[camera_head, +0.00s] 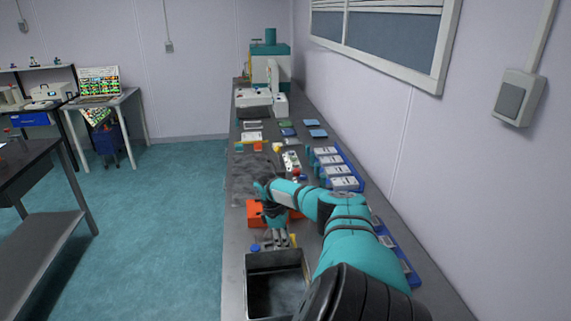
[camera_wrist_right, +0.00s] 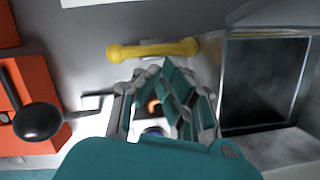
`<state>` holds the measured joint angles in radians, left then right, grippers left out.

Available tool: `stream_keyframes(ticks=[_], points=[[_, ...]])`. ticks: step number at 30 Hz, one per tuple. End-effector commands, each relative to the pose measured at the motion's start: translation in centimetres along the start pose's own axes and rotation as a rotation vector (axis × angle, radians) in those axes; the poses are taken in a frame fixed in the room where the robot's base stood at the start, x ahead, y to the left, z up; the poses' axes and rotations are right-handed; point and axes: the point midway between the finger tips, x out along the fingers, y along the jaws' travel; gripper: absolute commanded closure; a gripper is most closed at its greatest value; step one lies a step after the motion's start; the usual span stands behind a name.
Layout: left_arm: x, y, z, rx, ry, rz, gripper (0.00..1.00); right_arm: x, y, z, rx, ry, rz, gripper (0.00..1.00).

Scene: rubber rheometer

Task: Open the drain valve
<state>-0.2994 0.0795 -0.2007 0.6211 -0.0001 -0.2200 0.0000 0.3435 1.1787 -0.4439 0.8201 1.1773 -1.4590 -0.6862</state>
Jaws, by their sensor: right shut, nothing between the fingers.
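My right gripper (camera_head: 278,241) reaches down beside the dark open basin (camera_head: 248,285), at its far edge. In the right wrist view my right gripper (camera_wrist_right: 163,72) is shut and empty. A yellow bar with rounded ends (camera_wrist_right: 153,50), perhaps the drain valve's handle, lies just beyond the fingertips; I cannot tell whether they touch it. A yellow bit (camera_head: 293,240) shows beside the gripper in the head view. The basin (camera_wrist_right: 228,75) is right of the bar in the wrist view. Something orange and blue below the fingers is partly hidden. My left gripper is not in view.
An orange block (camera_head: 254,213) lies beyond the gripper; in the wrist view a black ball-shaped knob (camera_wrist_right: 38,121) stands in front of orange parts. Blue trays with pale boxes (camera_head: 340,170) line the bench's right side. A teal machine (camera_head: 270,60) stands at the far end.

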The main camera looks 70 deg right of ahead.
Motion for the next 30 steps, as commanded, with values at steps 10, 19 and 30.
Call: stream_keyframes(ticks=[10, 19, 30], points=[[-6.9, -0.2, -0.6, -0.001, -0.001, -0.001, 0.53, -6.4, -1.2, 0.0, -0.005, 0.004, -0.002, 1.0], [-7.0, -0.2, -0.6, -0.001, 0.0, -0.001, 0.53, -8.3, -1.1, -0.1, -0.004, 0.004, -0.002, 1.0], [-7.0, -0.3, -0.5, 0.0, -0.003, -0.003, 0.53, -8.2, -1.1, -0.1, -0.004, 0.005, -0.002, 1.0]])
